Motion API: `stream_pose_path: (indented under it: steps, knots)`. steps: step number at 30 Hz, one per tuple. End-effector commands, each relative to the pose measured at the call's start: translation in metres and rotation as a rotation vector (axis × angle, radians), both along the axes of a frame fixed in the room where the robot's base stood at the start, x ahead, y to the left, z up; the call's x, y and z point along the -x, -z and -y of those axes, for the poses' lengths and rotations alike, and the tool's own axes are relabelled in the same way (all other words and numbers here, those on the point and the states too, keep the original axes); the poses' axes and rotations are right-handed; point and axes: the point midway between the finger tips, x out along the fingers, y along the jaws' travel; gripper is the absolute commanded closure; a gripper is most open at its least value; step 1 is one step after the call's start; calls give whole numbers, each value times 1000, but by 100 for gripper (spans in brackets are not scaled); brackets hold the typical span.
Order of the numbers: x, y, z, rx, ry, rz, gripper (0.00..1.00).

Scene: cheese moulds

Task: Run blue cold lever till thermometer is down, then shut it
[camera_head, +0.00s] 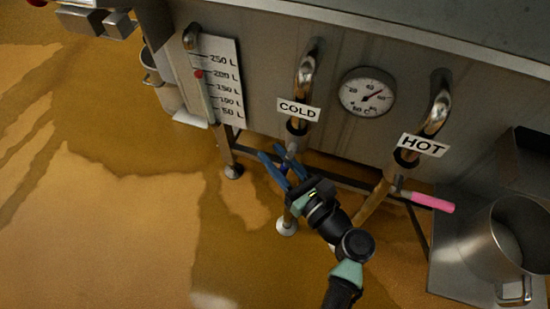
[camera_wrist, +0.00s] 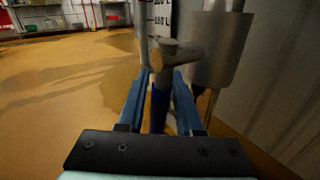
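The cold lever (camera_wrist: 160,108) has a blue handle below a metal valve stem. In the wrist view it stands between the two blue fingers of my gripper (camera_wrist: 161,76), with a gap showing on each side. In the head view my gripper (camera_head: 273,155) is open just below the COLD valve (camera_head: 291,150); the fingers largely hide the handle there. The round thermometer (camera_head: 367,92) is on the tank front between the COLD and HOT pipes. Its needle points up and right, near 60. I cannot tell whether water runs from the cold pipe.
The pink hot lever (camera_head: 433,202) points right below the HOT pipe (camera_head: 437,108). A level scale (camera_head: 222,80) with a red marker is left of COLD. A metal pot (camera_head: 497,245) stands at lower right. Tank legs and a crossbar are behind my gripper. The wet floor at left is open.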

Motion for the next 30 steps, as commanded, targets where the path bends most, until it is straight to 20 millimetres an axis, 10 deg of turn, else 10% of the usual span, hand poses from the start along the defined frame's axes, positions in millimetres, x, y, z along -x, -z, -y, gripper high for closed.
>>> stream_pose_path:
  steps: [9, 15, 30]
  knots:
    - [-2, 0, -2, 0, 0, 0, 66]
    - [-2, 0, -2, 1, 0, -1, 100]
    - [-2, 0, -1, 1, 0, -1, 100]
